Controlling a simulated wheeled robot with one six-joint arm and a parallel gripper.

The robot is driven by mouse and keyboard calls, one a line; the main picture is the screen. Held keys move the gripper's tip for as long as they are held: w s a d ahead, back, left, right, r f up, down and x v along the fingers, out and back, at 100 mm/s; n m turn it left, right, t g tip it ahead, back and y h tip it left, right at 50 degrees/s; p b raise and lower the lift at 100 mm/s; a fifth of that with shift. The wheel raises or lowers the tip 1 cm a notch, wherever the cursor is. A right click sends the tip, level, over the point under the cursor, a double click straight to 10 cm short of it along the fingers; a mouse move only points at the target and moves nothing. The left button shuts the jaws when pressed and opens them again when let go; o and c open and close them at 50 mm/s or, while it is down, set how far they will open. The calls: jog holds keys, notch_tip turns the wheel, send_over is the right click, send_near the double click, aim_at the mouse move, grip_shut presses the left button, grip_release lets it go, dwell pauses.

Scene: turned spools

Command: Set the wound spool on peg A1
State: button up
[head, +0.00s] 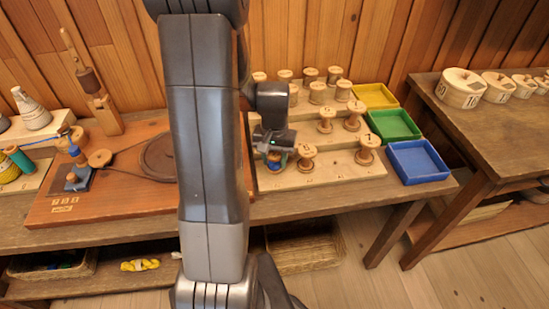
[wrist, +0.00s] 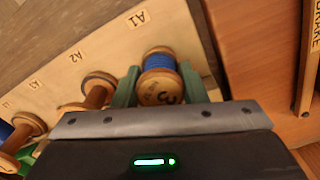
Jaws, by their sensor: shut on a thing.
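The wound spool (wrist: 157,64) has a wooden body wrapped in blue thread, with a dark "3" on its end. My gripper (wrist: 158,70) is shut on it, one green finger on each side. The spool is at the A1 label (wrist: 138,18) of the pale stepped rack (wrist: 55,65). In the head view the blue thread (head: 275,157) shows just below my gripper (head: 274,146), at the rack's front left. Peg A1 is hidden, so I cannot tell whether the spool is on it or above it.
Bare spools stand beside it at A2 (head: 306,158) and further right (head: 368,149), with several more behind. Yellow (head: 375,95), green (head: 394,124) and blue (head: 418,161) trays lie right of the rack. A winding board (head: 125,180) is on the left, close to the rack.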

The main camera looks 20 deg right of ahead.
aim_at(275, 154)
jog(key=shift+f+b, duration=0.45)
jog(key=shift+f, duration=0.1)
jog(key=o, duration=0.7)
jog(key=shift+r+p, duration=4.25)
jog(key=shift+r, duration=1.3)
jog(key=shift+f, duration=0.1)
notch_tip(275, 154, down, 9)
jog(key=b, duration=0.6)
jog(key=shift+b, duration=0.4)
